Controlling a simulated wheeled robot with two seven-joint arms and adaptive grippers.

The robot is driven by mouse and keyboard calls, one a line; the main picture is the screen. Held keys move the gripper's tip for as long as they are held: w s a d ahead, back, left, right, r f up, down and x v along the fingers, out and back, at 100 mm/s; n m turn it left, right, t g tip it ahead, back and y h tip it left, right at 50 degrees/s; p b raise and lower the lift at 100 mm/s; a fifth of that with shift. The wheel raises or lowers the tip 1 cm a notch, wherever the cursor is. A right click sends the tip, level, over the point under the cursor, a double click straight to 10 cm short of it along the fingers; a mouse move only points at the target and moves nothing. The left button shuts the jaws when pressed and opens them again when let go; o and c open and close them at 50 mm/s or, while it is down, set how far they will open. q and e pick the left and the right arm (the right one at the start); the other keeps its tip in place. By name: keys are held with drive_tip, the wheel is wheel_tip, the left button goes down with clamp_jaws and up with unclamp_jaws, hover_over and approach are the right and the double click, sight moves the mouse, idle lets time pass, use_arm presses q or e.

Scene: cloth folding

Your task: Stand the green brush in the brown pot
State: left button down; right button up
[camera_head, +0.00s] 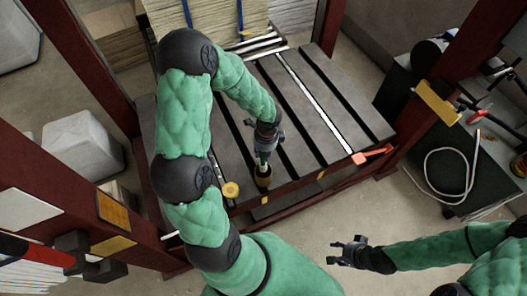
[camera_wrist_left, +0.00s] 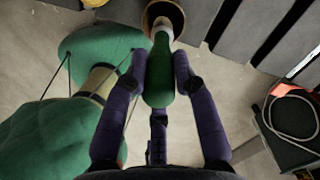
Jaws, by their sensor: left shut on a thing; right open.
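The brown pot (camera_head: 263,181) stands near the front edge of the dark slatted rack. Its round mouth also shows at the top of the left wrist view (camera_wrist_left: 179,20). My left gripper (camera_head: 266,143) is shut on the green brush (camera_wrist_left: 158,82), gripping its green handle above the pot. The brush's pale end (camera_wrist_left: 160,27) points down to the pot's mouth and overlaps it in both views. I cannot tell how deep the tip is inside. My right gripper (camera_head: 345,252) is open and empty, in front of the rack, away from the pot.
A yellow round piece (camera_head: 230,189) is left of the pot at the rack's front edge. The slatted rack (camera_head: 310,110) is bare to the right, with an orange-red piece (camera_head: 372,154) at its corner. A dark bench (camera_head: 455,150) with a pale cable stands at right.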

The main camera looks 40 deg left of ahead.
sight(263, 161)
use_arm(q)
drive_tip(key=shift+f+b, duration=1.6)
drive_tip(key=shift+f, duration=1.7)
drive_tip(key=c, duration=0.9)
unclamp_jaws()
drive_tip(key=r, duration=0.8)
drive_tip(key=d+r, duration=0.1)
drive_tip(key=r, duration=0.3)
drive_tip(key=shift+w, duration=0.15)
